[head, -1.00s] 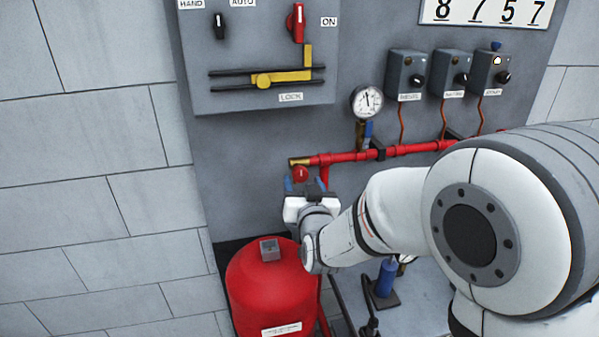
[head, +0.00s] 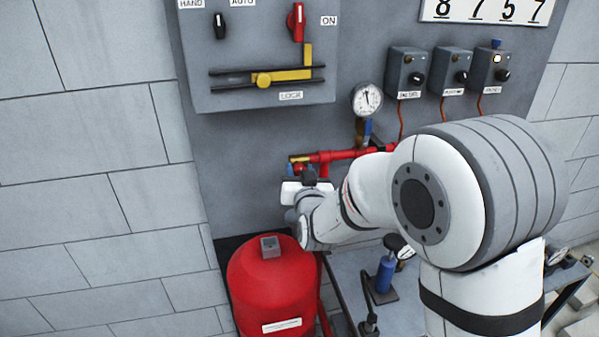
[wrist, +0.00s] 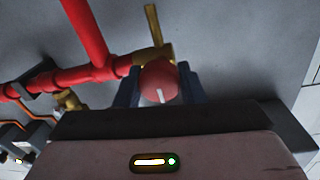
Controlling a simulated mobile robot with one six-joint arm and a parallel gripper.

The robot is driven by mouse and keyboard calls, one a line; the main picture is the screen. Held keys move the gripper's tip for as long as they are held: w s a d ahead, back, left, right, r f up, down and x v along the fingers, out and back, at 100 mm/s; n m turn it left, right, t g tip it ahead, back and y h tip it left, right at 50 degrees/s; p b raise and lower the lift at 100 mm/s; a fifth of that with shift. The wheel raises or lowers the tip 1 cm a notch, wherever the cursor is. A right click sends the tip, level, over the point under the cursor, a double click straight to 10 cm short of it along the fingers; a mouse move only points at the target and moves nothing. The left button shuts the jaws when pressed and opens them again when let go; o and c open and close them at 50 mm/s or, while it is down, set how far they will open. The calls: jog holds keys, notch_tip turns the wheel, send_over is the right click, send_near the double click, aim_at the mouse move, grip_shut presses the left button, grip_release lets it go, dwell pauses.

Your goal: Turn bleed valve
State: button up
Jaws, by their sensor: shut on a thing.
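The bleed valve's round red knob (wrist: 158,82), with a white line on its face, sits on a brass fitting (wrist: 152,55) at the end of the red pipe. My gripper (wrist: 158,88) is shut on the knob, with one blue finger on each side of it. In the head view my gripper (head: 305,174) is in front of the brass end (head: 300,159) of the pipe, and it hides the knob there.
A red tank (head: 270,290) stands below my gripper. A pressure gauge (head: 366,99) is on the red pipe to the right. A grey control panel (head: 260,45) with a yellow lever (head: 285,76) is above. Small switch boxes (head: 406,72) hang at upper right.

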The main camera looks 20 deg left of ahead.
jog(key=c, duration=0.4)
jog(key=shift+f+b, duration=0.15)
jog(key=shift+b, duration=0.25)
